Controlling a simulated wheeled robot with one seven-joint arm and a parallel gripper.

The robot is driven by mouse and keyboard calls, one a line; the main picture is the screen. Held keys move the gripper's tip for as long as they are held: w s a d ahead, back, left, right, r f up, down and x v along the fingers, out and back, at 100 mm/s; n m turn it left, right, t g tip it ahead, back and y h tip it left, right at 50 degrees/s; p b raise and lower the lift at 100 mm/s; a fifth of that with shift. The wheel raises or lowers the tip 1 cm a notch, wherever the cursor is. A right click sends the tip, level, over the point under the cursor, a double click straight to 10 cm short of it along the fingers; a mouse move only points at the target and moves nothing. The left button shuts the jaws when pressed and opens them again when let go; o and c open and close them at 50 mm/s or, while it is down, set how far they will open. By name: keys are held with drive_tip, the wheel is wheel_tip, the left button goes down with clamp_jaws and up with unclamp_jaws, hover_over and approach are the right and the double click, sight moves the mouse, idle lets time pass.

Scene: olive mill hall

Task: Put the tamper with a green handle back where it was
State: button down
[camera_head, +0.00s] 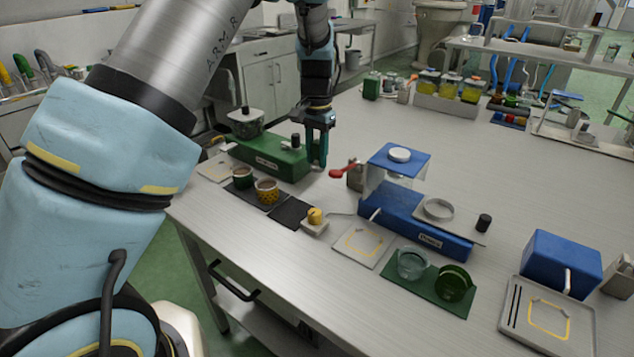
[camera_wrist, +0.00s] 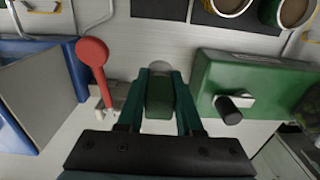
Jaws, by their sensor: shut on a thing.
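My gripper (camera_head: 316,150) is above the table, between the green machine (camera_head: 270,155) and the blue machine (camera_head: 420,222). In the wrist view my gripper (camera_wrist: 160,95) is shut on the tamper's green handle (camera_wrist: 160,98). The tamper's pale round end shows just beyond the fingertips. In the head view the fingers mostly hide the tamper. I cannot tell whether it touches the table. A dark mat (camera_head: 289,212) lies bare beside two cups of brown grounds (camera_head: 266,191). A tamper with a yellow handle (camera_head: 315,217) stands at the mat's right.
A red-knobbed lever (camera_wrist: 92,52) stands close to my gripper, on the blue machine's side. The green machine has a black knob (camera_wrist: 228,108) facing my gripper. A green mat (camera_head: 415,289) holds a glass and a green cup. The table behind the blue machine is mostly clear.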

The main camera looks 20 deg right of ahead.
sight(317, 142)
drive_tip(key=shift+f+p, duration=0.55)
drive_tip(key=shift+f, duration=2.75)
drive_tip(key=c, duration=0.6)
unclamp_jaws()
drive_tip(key=shift+f, duration=0.1)
drive_tip(key=shift+o, duration=0.2)
wheel_tip(317, 142, up, 12)
drive_tip(key=b, duration=0.2)
drive_tip(key=shift+b, duration=0.3)
